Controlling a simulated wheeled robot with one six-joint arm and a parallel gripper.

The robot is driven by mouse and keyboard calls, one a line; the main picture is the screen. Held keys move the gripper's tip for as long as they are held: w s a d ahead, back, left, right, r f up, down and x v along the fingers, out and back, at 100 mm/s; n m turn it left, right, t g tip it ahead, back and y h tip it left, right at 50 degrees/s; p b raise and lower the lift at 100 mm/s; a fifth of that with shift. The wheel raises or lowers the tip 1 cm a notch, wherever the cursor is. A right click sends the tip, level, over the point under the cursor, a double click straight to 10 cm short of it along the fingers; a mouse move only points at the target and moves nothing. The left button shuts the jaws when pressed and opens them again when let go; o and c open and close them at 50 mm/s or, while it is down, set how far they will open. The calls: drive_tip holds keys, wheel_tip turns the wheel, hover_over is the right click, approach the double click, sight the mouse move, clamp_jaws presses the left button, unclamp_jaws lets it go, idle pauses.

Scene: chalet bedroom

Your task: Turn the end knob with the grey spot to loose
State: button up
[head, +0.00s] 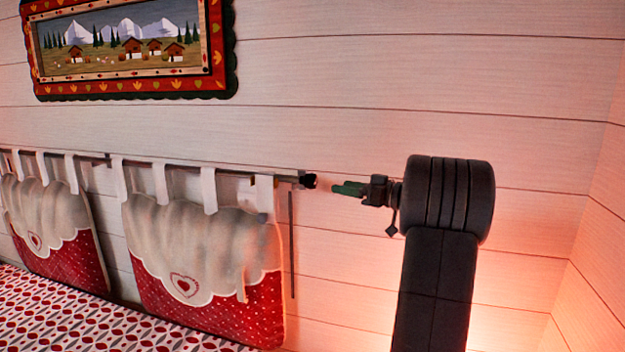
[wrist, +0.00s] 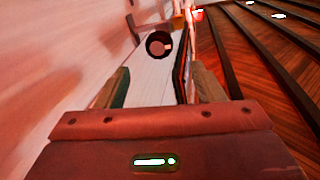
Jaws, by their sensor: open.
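The dark end knob (head: 309,181) caps the right end of a curtain-like rod (head: 285,178) on the wall. In the wrist view the knob (wrist: 152,41) faces me as a dark round end with a small pale spot at the right of its face. My gripper (head: 336,188) is just right of the knob, pointing left at it with a small gap between. In the wrist view its two fingers (wrist: 163,82) are spread apart with nothing between them, and the knob lies beyond their tips, roughly centred.
Hanging cushions (head: 208,265) with white loops hang from the rod to the left, above a red-patterned bed (head: 90,320). A thin dark stick (head: 292,245) hangs down below the knob. The plank wall (head: 330,120) is close behind my gripper. A framed picture (head: 125,45) hangs upper left.

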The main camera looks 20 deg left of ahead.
sight(316, 182)
drive_tip(key=a, duration=0.3)
drive_tip(key=w+a+p, duration=0.1)
drive_tip(key=a, duration=0.3)
drive_tip(key=a+p, duration=0.1)
drive_tip(key=a, duration=0.3)
drive_tip(key=shift+w, duration=0.4)
drive_tip(key=shift+d, duration=0.1)
drive_tip(key=c, duration=1)
